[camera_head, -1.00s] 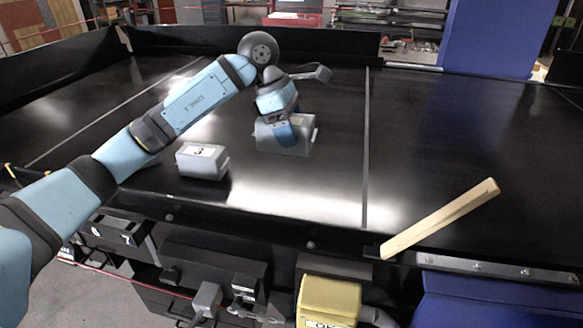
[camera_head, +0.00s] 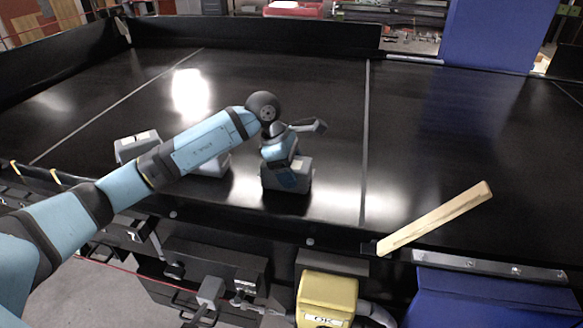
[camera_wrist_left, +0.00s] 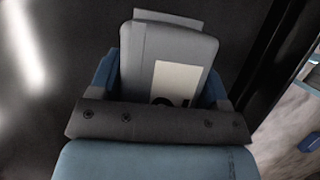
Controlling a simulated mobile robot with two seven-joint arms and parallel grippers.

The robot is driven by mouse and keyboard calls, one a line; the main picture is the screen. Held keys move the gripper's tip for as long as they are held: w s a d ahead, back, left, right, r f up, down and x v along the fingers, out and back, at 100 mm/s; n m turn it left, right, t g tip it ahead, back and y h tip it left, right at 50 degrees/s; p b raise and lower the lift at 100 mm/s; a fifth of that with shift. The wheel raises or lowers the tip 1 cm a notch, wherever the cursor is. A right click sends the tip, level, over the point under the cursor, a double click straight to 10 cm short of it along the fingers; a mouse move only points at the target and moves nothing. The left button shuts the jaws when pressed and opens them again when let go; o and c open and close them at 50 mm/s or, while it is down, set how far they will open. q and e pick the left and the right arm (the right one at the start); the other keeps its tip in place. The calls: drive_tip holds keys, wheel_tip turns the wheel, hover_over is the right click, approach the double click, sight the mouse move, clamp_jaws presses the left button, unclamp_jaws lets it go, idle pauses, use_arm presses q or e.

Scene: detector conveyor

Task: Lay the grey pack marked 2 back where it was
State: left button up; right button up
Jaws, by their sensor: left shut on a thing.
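My left gripper (camera_head: 288,178) is shut on a grey pack (camera_head: 302,172) near the front side of the black conveyor belt (camera_head: 330,130). In the left wrist view the grey pack (camera_wrist_left: 170,50) sits between the blue fingers, with a white label on it. The mark on that label is mostly hidden by the gripper, so I cannot read it fully. I cannot tell whether the pack touches the belt. My right gripper is not in view.
Left of the held pack, another grey pack (camera_head: 219,164) is partly hidden behind my left arm. A further labelled grey pack (camera_head: 127,151) stands beyond the arm at left. A wooden bar (camera_head: 435,218) lies at the right front. A yellow OK box (camera_head: 327,292) is below the edge.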

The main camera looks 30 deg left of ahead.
use_arm(q)
drive_tip(key=shift+f, duration=0.1)
drive_tip(key=o, duration=1.2)
drive_tip(key=shift+c, duration=0.2)
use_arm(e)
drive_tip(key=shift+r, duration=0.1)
use_arm(q)
drive_tip(key=shift+a+r, duration=0.1)
drive_tip(key=shift+r, duration=0.2)
drive_tip(key=b+v, duration=0.4)
drive_tip(key=v, duration=0.6)
drive_tip(key=shift+a+r, duration=0.15)
drive_tip(key=shift+r, duration=0.15)
drive_tip(key=shift+s+a+r, duration=0.1)
drive_tip(key=shift+a+r, duration=0.05)
drive_tip(key=shift+r, duration=0.3)
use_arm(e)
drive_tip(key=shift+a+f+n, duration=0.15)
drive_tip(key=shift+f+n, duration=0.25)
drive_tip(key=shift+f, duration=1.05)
